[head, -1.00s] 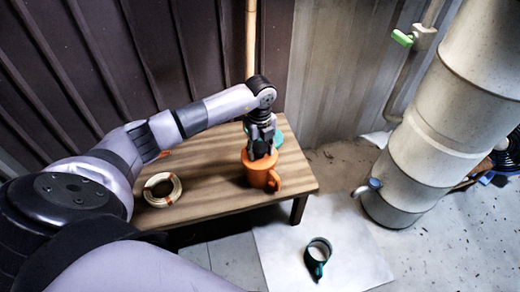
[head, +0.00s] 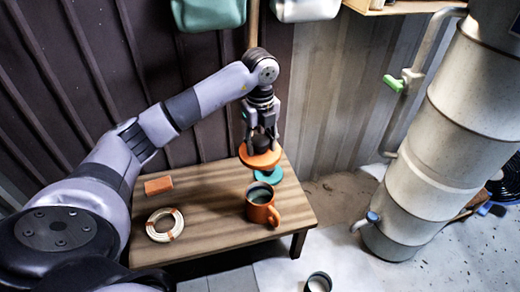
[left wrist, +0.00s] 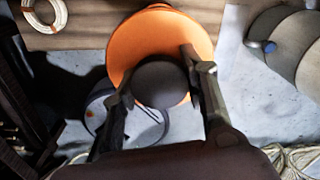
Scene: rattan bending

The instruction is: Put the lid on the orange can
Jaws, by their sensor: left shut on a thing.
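The orange can (head: 262,208), a mug shape with a handle on its right, stands upright on the wooden table with its top open. My left gripper (head: 262,140) is shut on the dark knob of the orange lid (head: 258,161). It holds the lid in the air, above and behind the can in the head view, apart from it. In the left wrist view, the orange lid (left wrist: 150,38) fills the space beyond the fingers, with its dark round knob (left wrist: 160,84) between them. The lid hides what lies beneath it there. My right gripper is not in view.
A pale ring coil (head: 165,224) and an orange block (head: 158,185) lie on the left. A dark cup (head: 318,282) is at the bottom edge. A thick pipe (head: 440,130) stands right.

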